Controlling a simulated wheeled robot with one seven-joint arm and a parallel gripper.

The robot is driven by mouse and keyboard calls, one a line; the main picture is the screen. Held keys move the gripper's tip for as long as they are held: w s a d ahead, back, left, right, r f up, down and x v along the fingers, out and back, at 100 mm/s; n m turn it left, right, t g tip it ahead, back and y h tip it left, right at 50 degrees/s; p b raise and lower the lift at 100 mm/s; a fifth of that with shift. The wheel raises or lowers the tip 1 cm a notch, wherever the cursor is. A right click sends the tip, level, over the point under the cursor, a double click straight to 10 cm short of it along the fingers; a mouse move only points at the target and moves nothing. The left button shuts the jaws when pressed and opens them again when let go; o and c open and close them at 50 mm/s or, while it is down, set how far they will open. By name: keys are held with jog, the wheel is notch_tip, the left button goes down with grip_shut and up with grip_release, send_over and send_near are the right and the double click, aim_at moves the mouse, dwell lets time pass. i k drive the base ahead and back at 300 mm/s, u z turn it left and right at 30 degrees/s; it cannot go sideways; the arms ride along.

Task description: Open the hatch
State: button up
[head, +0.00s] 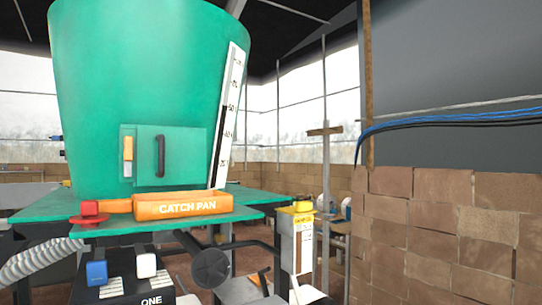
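The hatch (183,152) is a green square panel low on the front of a large green tank (130,70). It carries a dark vertical handle (160,157) near its left side and looks shut, lying flat against the tank. To the left of the hatch is a small yellow and white piece (128,154), upright, which may be a latch. My gripper does not show in the head view. White shapes at the bottom edge may be parts of my arm, but I cannot tell. Nothing touches the handle.
An orange tray marked CATCH PAN (183,205) sits on the green table (70,213) just below the hatch. A red knob (89,212) stands to its left. A black panel with blue and white switches (122,278) is below. A yellow-topped post (302,240) stands right.

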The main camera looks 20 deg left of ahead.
aim_at(175, 156)
jog(key=z, duration=1.65)
jog(key=k, duration=1.3)
jog(key=u, duration=1.8)
